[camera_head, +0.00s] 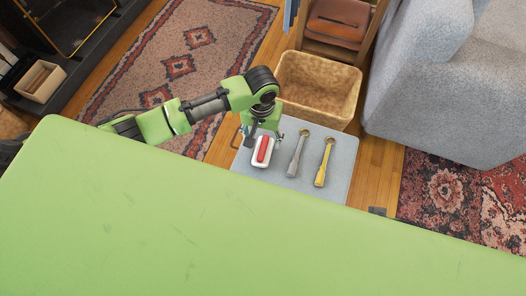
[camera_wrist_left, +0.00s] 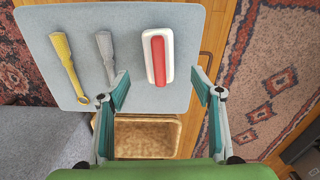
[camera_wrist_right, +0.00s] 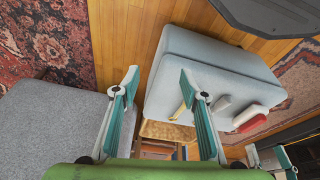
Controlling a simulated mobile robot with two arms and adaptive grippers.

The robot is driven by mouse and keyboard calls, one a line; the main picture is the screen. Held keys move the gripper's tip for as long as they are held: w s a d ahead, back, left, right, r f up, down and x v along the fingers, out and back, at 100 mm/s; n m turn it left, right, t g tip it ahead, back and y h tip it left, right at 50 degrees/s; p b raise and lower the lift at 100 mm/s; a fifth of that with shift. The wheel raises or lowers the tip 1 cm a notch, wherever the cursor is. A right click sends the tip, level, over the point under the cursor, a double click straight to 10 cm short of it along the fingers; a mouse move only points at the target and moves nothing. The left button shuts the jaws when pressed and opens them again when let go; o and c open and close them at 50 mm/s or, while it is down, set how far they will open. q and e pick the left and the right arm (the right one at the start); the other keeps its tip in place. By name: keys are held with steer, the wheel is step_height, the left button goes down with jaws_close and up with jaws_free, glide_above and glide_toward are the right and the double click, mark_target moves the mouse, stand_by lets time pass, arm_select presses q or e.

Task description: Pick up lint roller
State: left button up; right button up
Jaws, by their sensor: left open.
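A white block-like object with a red top (camera_head: 263,151) lies on a small light-grey table (camera_head: 343,160); it also shows in the left wrist view (camera_wrist_left: 158,58). Beside it lie a grey-handled tool (camera_head: 297,156) and a yellow-handled tool (camera_head: 324,164), each with a rounded end. I cannot tell for sure which one is the lint roller. My left gripper (camera_head: 262,128) is above the table's edge by the red-and-white object. In its wrist view the open fingers (camera_wrist_left: 163,88) spread on either side of that object's near end, empty. My right gripper (camera_wrist_right: 160,84) is open and empty near the table's side.
A woven basket (camera_head: 318,88) stands on the floor behind the table. A grey sofa (camera_head: 440,90) is at the right. Patterned rugs (camera_head: 180,65) lie on the wooden floor, and a dark cabinet (camera_head: 75,45) is at the far left.

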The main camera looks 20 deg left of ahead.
mark_target(263, 147)
arm_select(q)
step_height(263, 147, down, 6)
steer(key=shift+r+b, duration=0.1)
steer(key=shift+b, duration=0.75)
arm_select(e)
steer(key=v, duration=0.7)
arm_select(q)
steer(key=f+b, duration=0.1)
steer(key=w+f+b, duration=0.1)
steer(key=f, duration=0.1)
steer(key=shift+f, duration=0.3)
steer(key=shift+f+b, duration=0.35)
steer(key=shift+f, duration=0.4)
arm_select(e)
steer(key=w, duration=0.1)
steer(key=w+t, duration=0.1)
steer(key=w, duration=0.1)
steer(key=w+a+t, duration=0.1)
steer(key=shift+w+f, duration=0.3)
steer(key=shift+w, duration=0.1)
arm_select(q)
steer(key=shift+c, duration=0.4)
steer(key=c, duration=1.2)
